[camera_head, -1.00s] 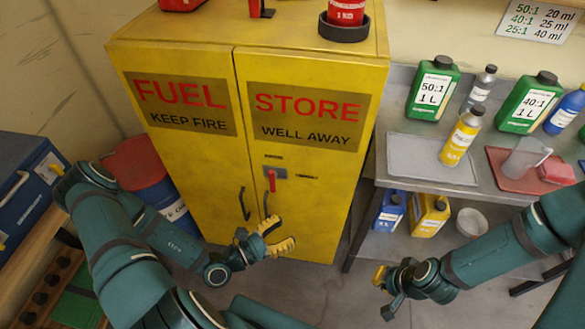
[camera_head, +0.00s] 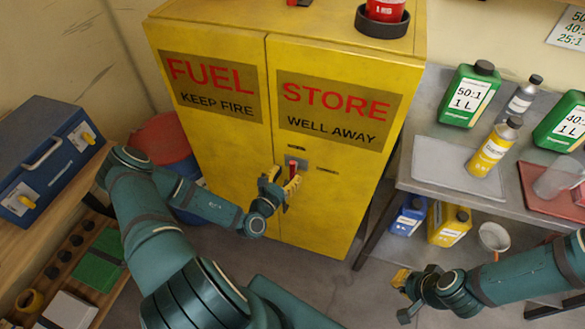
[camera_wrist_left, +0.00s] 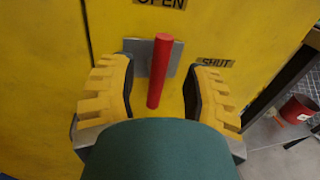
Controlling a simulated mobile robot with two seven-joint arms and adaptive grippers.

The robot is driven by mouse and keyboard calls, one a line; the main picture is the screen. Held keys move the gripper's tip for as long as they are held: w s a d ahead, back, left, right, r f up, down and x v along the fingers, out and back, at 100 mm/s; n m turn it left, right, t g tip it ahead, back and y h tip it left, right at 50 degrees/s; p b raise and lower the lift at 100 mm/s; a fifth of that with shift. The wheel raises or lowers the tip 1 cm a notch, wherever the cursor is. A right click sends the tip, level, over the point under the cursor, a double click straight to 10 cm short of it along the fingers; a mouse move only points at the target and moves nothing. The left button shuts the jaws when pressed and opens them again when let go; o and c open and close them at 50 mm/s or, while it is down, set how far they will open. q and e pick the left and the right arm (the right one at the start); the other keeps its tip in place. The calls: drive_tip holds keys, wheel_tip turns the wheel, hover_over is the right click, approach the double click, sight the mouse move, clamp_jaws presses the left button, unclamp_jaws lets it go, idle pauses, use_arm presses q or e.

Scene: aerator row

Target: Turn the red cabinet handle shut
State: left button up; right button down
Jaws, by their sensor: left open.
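The yellow fuel cabinet (camera_head: 330,185) stands ahead with both doors flush. The red handle (camera_wrist_left: 160,70) sits on a grey plate (camera_wrist_left: 140,57) on its right door; in the left wrist view it slants nearly upright, its lower end toward me. An OPEN label (camera_wrist_left: 162,3) is above it and a SHUT label (camera_wrist_left: 215,62) to its right. My left gripper (camera_head: 285,183) is at the handle, its yellow fingers open on either side of it, with gaps on both sides. My right gripper (camera_head: 403,294) is low at the right, away from the cabinet; its finger gap is unclear.
A metal bench (camera_head: 425,205) with bottles and trays stands right of the cabinet. A blue toolbox (camera_head: 45,160) sits on a wooden bench at left. A red and blue drum (camera_head: 165,145) is behind my left arm. Floor before the cabinet is open.

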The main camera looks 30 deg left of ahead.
sight(291, 170)
use_arm(q)
drive_tip(key=shift+w, duration=1.75)
clamp_jaws()
